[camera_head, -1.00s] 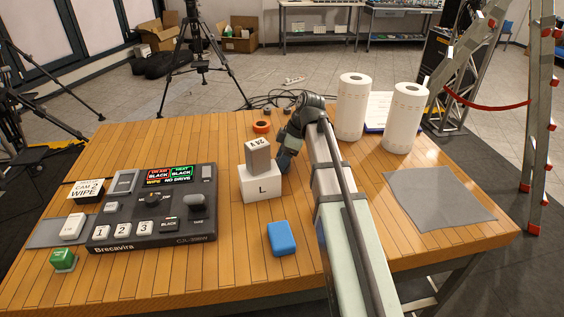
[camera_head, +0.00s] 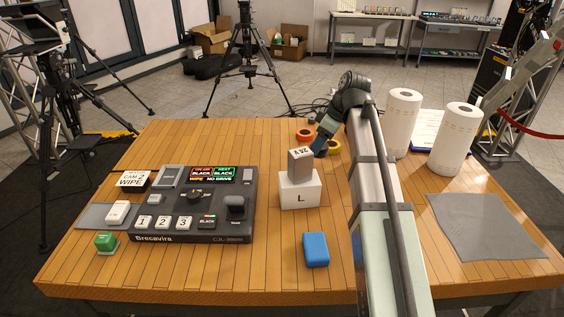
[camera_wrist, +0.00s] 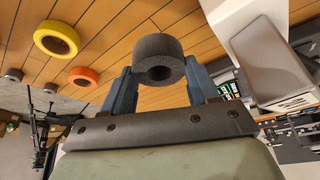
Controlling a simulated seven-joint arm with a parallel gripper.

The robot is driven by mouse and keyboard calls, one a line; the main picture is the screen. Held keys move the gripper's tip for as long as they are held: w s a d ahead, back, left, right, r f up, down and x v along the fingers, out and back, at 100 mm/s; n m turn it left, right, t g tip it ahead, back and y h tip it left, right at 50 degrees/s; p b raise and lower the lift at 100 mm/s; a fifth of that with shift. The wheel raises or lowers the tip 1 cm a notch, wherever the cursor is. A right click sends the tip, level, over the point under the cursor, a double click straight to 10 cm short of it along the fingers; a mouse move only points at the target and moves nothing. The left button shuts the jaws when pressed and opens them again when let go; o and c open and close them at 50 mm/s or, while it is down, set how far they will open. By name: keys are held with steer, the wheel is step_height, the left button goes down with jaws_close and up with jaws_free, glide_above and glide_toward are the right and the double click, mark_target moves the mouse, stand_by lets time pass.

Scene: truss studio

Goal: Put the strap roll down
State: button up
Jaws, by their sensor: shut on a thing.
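The strap roll (camera_wrist: 157,46) is a dark grey, ribbed roll with a hole through its middle. In the wrist view it sits between the two blue fingers of my gripper (camera_wrist: 159,68), which is shut on it. In the head view my gripper (camera_head: 325,134) is behind and right of the white box marked L, over the far part of the table. The roll cannot be made out there. The wrist view shows wooden planks behind the roll; whether it touches the table I cannot tell.
An orange roll (camera_head: 304,135) and a yellow roll (camera_head: 334,146) lie near my gripper. A grey block (camera_head: 300,161) stands on the white box (camera_head: 300,190). Paper rolls (camera_head: 402,123) stand to the right, a switcher panel (camera_head: 193,205) to the left. The front middle has a blue block (camera_head: 316,249).

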steer(key=w+a+m+t+h, duration=0.1)
steer(key=w+a+m+h, duration=0.3)
steer(key=a+m, duration=0.45)
steer(key=w+a+m+t+h, duration=0.1)
steer(key=w+a+m+h, duration=0.4)
steer(key=m, duration=0.6)
steer(key=shift+s+a+f+y, duration=0.25)
steer(key=shift+f+y, duration=0.1)
steer(key=shift+f, duration=1.2)
steer(key=shift+s+a+f+y, duration=0.15)
steer(key=shift+f+y, duration=0.25)
steer(key=shift+f, duration=1.15)
steer(key=shift+s+a+f+y, duration=0.15)
steer(key=shift+s+f+y, duration=0.2)
steer(key=shift+f, duration=1.2)
steer(key=o, duration=1.1)
steer(key=shift+f, duration=0.1)
steer(key=v, duration=1.2)
steer(key=shift+w, duration=0.2)
